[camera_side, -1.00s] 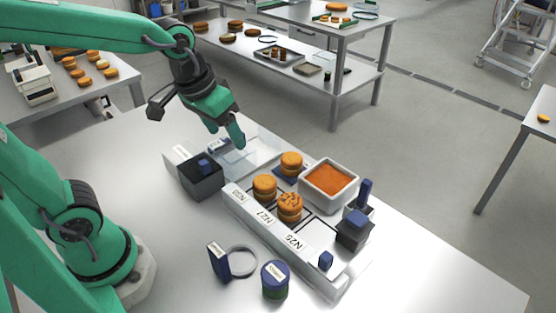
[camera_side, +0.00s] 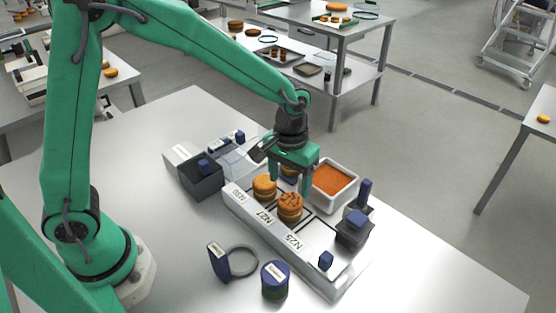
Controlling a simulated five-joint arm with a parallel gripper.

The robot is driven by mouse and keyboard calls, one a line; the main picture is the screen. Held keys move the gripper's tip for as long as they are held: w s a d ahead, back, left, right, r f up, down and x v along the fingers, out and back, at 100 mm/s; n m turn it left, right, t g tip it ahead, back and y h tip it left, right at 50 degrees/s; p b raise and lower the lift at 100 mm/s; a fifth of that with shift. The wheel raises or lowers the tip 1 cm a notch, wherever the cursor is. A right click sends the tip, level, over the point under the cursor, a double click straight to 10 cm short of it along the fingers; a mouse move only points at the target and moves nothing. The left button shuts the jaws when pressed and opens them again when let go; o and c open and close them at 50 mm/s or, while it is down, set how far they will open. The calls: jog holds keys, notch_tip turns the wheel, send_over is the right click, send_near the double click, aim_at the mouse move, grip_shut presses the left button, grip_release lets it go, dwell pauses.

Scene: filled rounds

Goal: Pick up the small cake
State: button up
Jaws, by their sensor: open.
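Three small round sandwich cakes stand in the labelled tray (camera_side: 312,238). One plain golden cake (camera_side: 264,187) is at the left, and one with dark specks on top (camera_side: 290,206) is at the front. A third cake (camera_side: 289,172) stands behind them and is mostly hidden by my gripper (camera_side: 291,186). My gripper points down with its fingers apart, over the rear cake. The fingers appear on either side of that cake, but I cannot tell whether they touch it.
A white tub of orange filling (camera_side: 334,186) is right of my gripper. Dark boxes with blue blocks stand at the left (camera_side: 203,180) and right (camera_side: 354,230). A ring (camera_side: 243,262) and a blue-lidded jar (camera_side: 275,280) lie in front. The table's right front is clear.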

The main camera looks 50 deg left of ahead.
aim_at(290, 200)
jog(key=shift+d+f, duration=0.15)
jog(key=shift+f, duration=1.35)
jog(key=shift+w+f, duration=0.15)
jog(key=shift+f, duration=2.5)
jog(key=c, duration=0.5)
